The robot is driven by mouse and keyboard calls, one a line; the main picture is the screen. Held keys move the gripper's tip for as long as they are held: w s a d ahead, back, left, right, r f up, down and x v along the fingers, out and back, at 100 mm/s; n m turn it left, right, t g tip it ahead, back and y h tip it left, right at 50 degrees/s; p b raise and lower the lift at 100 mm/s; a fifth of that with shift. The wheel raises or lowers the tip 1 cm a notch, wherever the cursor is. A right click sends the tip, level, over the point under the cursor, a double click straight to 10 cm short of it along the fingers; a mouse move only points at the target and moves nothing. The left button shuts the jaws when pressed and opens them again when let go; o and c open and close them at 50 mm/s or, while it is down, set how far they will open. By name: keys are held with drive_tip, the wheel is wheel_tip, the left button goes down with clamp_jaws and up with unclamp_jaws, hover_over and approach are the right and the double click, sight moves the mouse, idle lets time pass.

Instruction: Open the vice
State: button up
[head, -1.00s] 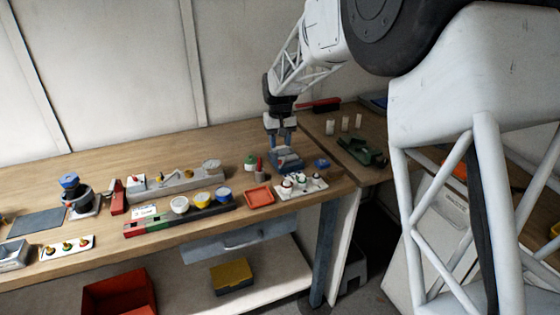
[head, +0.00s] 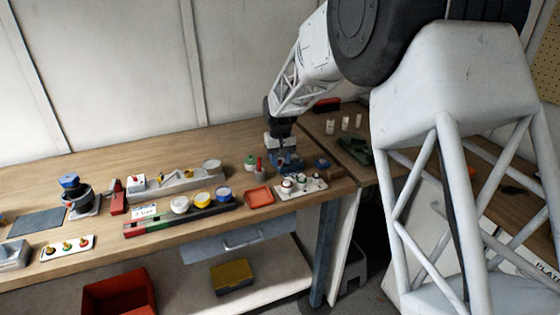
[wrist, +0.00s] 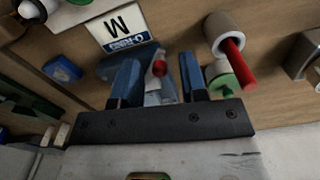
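The blue vice (head: 291,167) stands on the wooden bench near its right end. In the wrist view part of its blue body (wrist: 113,66) shows behind the fingers, with a grey metal part and a red knob (wrist: 159,68) between them. My gripper (head: 283,153) is directly over the vice, pointing down. In the wrist view my gripper (wrist: 158,78) has its two blue fingers apart, one on each side of the red knob. Contact with the vice cannot be made out. Much of the vice is hidden by my gripper.
A cup with a red-handled tool (wrist: 224,40) stands close beside the vice. An orange tray (head: 260,197) and a white rack with small containers (head: 301,186) lie in front. Free bench lies behind the vice.

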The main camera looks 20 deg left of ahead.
drive_tip(key=shift+f, duration=0.4)
clamp_jaws()
